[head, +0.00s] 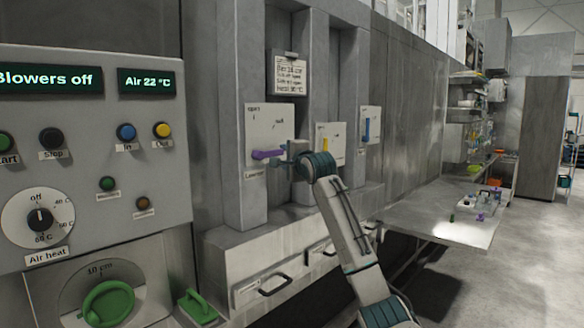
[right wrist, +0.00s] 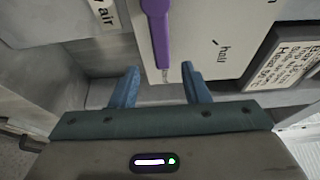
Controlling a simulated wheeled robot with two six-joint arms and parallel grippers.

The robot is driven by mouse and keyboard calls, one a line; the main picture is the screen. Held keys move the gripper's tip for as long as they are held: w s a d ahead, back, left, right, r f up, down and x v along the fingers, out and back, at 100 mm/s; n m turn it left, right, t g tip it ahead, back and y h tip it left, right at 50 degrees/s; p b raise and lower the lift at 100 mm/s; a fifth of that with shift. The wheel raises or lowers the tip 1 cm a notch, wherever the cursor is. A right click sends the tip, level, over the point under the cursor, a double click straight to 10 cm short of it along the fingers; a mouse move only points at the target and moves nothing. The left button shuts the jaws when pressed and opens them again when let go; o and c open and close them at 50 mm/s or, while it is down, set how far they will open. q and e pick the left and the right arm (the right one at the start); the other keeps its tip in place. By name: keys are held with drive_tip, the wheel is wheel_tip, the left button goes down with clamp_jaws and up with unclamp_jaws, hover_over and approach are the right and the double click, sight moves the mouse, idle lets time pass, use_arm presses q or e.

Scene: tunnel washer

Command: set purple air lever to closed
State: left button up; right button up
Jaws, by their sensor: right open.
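The purple air lever (head: 267,154) is on a white plate (head: 270,120) on the grey machine front. It lies about level, pointing right. The plate reads "open" at the top and "half" on the diagonal; any closed mark is hidden or unreadable. My right gripper (head: 286,153) is just right of the lever's free end, its jaws open. In the right wrist view, the purple lever (right wrist: 157,32) runs down toward the gap between the blue fingers of my right gripper (right wrist: 161,80), with its thin tip near that gap. Contact is not clear. My left gripper is not in view.
Plates with a yellow lever (head: 325,143) and a blue lever (head: 366,129) are to the right. A notice (head: 288,74) hangs above. A grey control panel (head: 90,150) stands on the left. Drawers with handles (head: 274,285) are below. A table (head: 425,222) extends at right.

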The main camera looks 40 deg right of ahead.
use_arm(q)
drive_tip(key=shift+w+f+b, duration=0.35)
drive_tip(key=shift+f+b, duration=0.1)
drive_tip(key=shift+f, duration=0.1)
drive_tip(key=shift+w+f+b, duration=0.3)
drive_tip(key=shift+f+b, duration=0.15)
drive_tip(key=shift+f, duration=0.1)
use_arm(e)
drive_tip(key=v, duration=0.5)
drive_tip(key=shift+s+a, duration=0.1)
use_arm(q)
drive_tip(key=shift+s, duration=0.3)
